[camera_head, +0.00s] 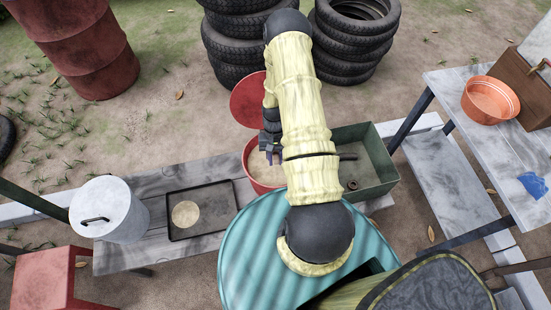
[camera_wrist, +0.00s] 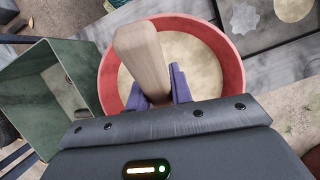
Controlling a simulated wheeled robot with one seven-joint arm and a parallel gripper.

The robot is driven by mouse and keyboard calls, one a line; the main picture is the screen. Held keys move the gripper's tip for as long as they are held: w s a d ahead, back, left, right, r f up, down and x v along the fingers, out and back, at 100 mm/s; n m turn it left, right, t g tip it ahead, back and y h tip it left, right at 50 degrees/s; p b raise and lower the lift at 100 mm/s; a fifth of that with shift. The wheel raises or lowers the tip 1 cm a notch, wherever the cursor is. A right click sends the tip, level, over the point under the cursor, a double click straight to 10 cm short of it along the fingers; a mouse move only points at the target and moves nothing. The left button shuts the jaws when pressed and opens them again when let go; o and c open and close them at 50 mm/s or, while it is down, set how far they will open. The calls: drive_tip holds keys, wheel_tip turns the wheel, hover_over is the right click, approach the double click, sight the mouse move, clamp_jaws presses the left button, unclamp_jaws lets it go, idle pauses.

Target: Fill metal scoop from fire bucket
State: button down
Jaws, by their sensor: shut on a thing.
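The red fire bucket (camera_head: 247,163) stands open on the low wooden bench, with pale sand (camera_head: 262,172) inside. In the wrist view its red rim (camera_wrist: 234,72) surrounds the sand. My gripper (camera_head: 273,150) is over the bucket. In the wrist view its purple fingers (camera_wrist: 163,90) are shut on a pale wooden handle (camera_wrist: 139,55), seemingly the metal scoop's. The metal part of the scoop is hidden behind the handle and gripper, so I cannot tell whether it touches the sand or holds any.
A green bin (camera_head: 372,165) stands right of the bucket. A dark tray (camera_head: 212,222) with a pale disc and a white lidded pot (camera_head: 108,208) are to the left. A red round lid (camera_head: 246,100) is behind the bucket. Tyres (camera_head: 238,45) stand farther back.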

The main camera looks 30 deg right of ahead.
sight(276, 155)
drive_tip(key=shift+r+p, duration=2)
drive_tip(key=shift+r, duration=1.15)
drive_tip(key=w+a+r+n+h, duration=0.1)
drive_tip(key=w+a+r+n, duration=0.4)
drive_tip(key=w+a+r, duration=0.2)
drive_tip(key=w+a, duration=0.2)
drive_tip(key=a, duration=0.2)
drive_tip(key=shift+a+r+h, duration=0.15)
drive_tip(key=shift+a+h, duration=0.05)
drive_tip(key=shift+h, duration=0.2)
